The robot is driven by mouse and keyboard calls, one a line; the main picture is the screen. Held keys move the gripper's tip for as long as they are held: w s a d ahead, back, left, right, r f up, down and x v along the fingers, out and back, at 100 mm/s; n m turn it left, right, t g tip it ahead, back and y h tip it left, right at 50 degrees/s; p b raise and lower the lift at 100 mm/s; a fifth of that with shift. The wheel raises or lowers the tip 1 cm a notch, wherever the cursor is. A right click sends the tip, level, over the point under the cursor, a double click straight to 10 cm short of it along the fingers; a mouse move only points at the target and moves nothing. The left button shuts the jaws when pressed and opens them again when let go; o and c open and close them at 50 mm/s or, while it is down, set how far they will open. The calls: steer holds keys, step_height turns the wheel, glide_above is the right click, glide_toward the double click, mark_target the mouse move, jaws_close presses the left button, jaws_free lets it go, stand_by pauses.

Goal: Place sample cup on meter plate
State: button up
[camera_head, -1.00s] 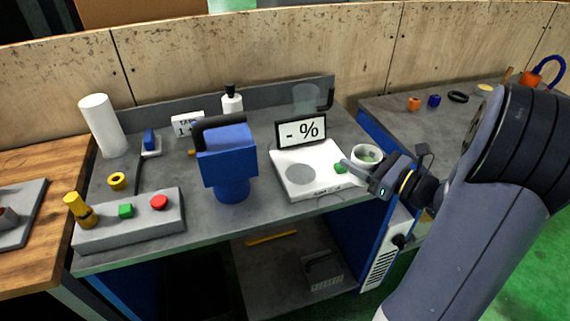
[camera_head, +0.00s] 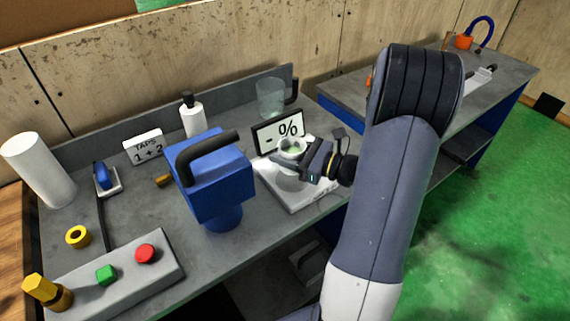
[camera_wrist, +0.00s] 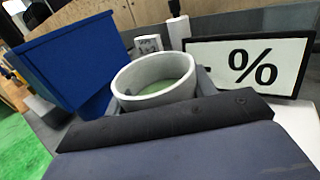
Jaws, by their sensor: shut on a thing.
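The sample cup (camera_head: 291,148) is a small white cup with green contents. It shows large in the wrist view (camera_wrist: 155,78), upright or nearly so. My gripper (camera_head: 308,155) is shut on the cup and holds it over the white meter plate (camera_head: 296,192). The cup hides part of the plate, and whether it touches the plate cannot be told. The meter's display (camera_head: 278,134) reads "- %" and stands right behind the cup; it also shows in the wrist view (camera_wrist: 250,64).
A blue machine with a black handle (camera_head: 212,180) stands left of the meter. A clear beaker (camera_head: 271,98) and a white bottle (camera_head: 193,118) stand behind. A button box (camera_head: 120,272) lies at the front left. Bare bench lies between the box and the blue machine.

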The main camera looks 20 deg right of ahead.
steer(key=shift+f, duration=2.2)
steer(key=shift+f, duration=0.1)
steer(key=o, duration=1)
steer(key=shift+o, duration=0.2)
steer(key=b+v, duration=0.2)
steer(key=v, duration=1)
